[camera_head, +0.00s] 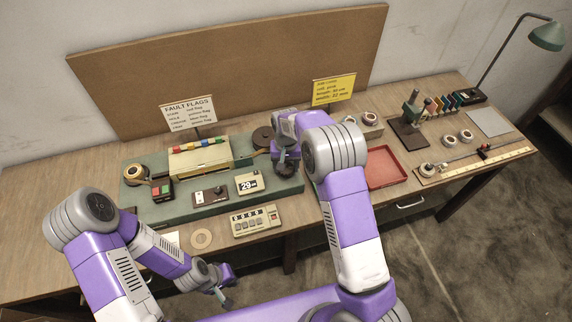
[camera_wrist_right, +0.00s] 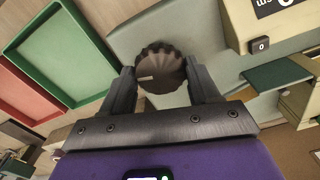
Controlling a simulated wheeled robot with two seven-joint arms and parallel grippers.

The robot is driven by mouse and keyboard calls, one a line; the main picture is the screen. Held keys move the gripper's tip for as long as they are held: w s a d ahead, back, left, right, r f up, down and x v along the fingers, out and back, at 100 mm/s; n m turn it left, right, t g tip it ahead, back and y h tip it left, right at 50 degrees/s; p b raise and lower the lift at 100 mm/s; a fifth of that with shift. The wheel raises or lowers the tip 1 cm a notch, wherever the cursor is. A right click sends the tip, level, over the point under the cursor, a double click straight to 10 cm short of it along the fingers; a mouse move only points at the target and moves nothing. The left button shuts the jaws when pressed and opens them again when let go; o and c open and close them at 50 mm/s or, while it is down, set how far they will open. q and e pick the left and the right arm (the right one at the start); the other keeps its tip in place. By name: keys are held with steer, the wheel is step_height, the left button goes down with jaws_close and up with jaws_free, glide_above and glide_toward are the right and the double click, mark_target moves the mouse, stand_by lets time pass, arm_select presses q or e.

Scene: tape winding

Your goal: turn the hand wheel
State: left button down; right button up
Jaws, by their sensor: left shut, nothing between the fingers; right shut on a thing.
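The hand wheel (camera_wrist_right: 160,68) is a dark, ridged round knob with a pale mark on its face. In the right wrist view it sits between the two fingers of my right gripper (camera_wrist_right: 163,85), which is shut on it. In the head view my right gripper (camera_head: 286,168) is over the right end of the green machine base (camera_head: 215,200) and my arm hides the wheel. My left gripper (camera_head: 224,294) is shut and empty, in front of the table's front edge and well away from the wheel.
A control panel (camera_head: 256,221) stands in front. A red tray (camera_head: 384,168) lies to the right; a green tray (camera_wrist_right: 62,52) shows beside the wheel.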

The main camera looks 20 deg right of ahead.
steer(key=shift+r+m, duration=0.1)
steer(key=shift+m, duration=0.3)
steer(key=o, duration=1.1)
steer(key=shift+c, duration=0.2)
steer(key=shift+r, duration=3.75)
